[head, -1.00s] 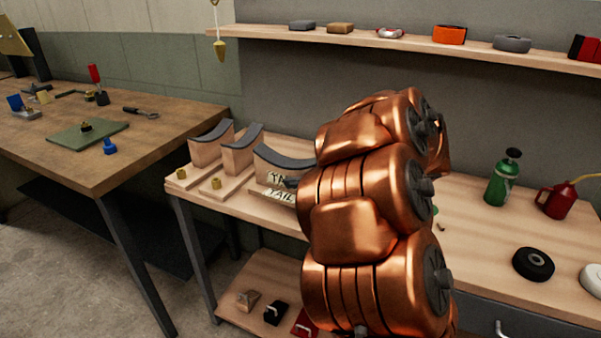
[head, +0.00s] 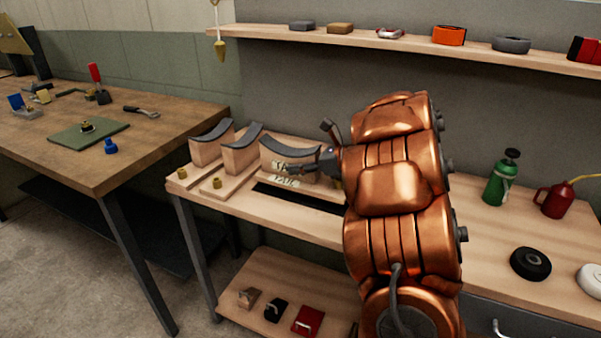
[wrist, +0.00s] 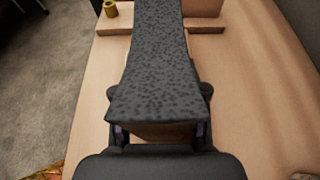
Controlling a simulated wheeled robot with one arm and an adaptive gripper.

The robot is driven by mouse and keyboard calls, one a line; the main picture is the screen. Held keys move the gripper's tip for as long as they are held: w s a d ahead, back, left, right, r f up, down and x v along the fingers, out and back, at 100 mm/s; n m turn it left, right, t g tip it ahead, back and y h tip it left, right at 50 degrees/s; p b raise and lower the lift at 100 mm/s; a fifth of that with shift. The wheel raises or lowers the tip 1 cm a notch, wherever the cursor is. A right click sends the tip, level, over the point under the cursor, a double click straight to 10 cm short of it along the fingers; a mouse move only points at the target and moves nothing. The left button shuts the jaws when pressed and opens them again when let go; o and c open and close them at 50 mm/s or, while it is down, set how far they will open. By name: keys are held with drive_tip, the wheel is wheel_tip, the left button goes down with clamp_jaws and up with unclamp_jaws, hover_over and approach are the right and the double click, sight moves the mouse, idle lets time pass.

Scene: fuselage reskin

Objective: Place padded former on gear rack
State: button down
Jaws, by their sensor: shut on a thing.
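My gripper (head: 312,163) is shut on a padded former, a wooden block with a curved dark pad on top (head: 290,148). In the wrist view, my gripper (wrist: 160,134) has a finger on each side of the former's near end, and its speckled grey pad (wrist: 157,70) runs away from me. The held former is at the right end of a row with two similar padded formers, the left one (head: 208,151) and the middle one (head: 241,157). Lettered tags (head: 286,176) show at the held former's front, partly covered by a finger. Whether its underside touches the bench is unclear.
The light wooden bench (head: 233,203) has brass knobs (head: 217,183) and a long dark strip (head: 300,198) in front of the held former. A green bottle (head: 500,182), red oil can (head: 556,201) and black roll (head: 532,263) stand to the right. A shelf (head: 370,42) runs behind.

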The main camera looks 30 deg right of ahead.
drive_tip(key=shift+f, duration=1.25)
drive_tip(key=shift+f, duration=0.15)
drive_tip(key=c, duration=0.6)
unclamp_jaws()
drive_tip(key=shift+s+r, duration=0.1)
drive_tip(key=shift+r, duration=0.1)
drive_tip(key=v, duration=1.2)
drive_tip(key=shift+f, duration=0.1)
